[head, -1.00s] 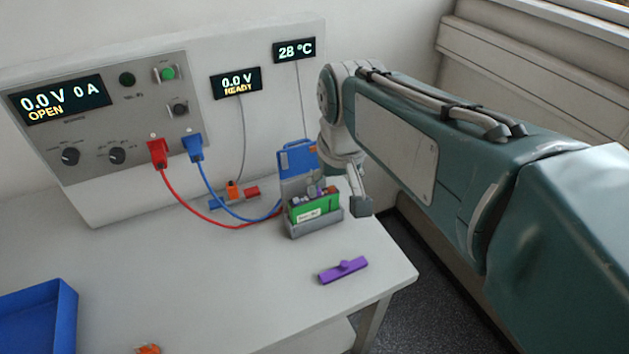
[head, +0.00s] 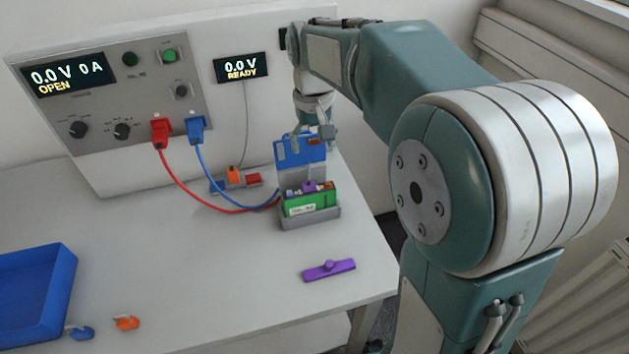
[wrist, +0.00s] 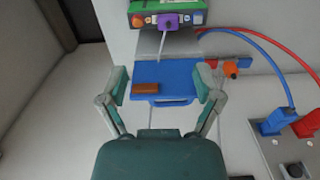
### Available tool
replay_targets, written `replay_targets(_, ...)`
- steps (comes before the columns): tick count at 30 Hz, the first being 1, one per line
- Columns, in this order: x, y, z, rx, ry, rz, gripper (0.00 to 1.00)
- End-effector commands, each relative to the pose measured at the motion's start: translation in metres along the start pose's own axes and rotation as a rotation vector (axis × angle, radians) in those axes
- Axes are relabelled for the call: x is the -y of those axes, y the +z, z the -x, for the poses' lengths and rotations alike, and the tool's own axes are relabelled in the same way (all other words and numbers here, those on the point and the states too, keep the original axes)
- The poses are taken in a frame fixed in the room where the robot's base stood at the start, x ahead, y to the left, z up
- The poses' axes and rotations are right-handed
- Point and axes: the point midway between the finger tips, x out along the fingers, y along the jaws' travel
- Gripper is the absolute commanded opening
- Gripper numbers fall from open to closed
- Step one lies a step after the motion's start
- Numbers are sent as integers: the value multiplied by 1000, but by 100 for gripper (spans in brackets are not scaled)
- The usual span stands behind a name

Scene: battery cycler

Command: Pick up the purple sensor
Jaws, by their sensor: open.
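A small purple block (head: 311,187) sits on top of the green battery pack (head: 314,206). In the wrist view this purple block (wrist: 168,20) has a white cable running from it, at the top of the picture. A separate purple bar (head: 329,270) with a knob lies flat on the table in front of the battery. I cannot tell from looks alone which one is called the sensor. My gripper (head: 313,141) is open and empty, pointing down over the upright blue panel (head: 290,153) behind the battery. Its spread fingers (wrist: 162,82) show apart from the purple block.
The battery stands in a grey holder (head: 311,223). Red (head: 196,200) and blue cables run from the cycler panel (head: 110,105) to it. A blue tray (head: 38,285) and orange (head: 127,323) and blue (head: 80,333) clips lie at left. The table's front middle is clear.

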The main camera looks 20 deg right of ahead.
Motion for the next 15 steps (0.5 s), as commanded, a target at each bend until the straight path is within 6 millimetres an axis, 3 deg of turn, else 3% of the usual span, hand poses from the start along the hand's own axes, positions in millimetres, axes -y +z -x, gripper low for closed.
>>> replay_targets(9, -1, 0, -47, 4, -2, 2, 83)
replay_targets(15, -8, 1, -63, 2, -7, 1, 83)
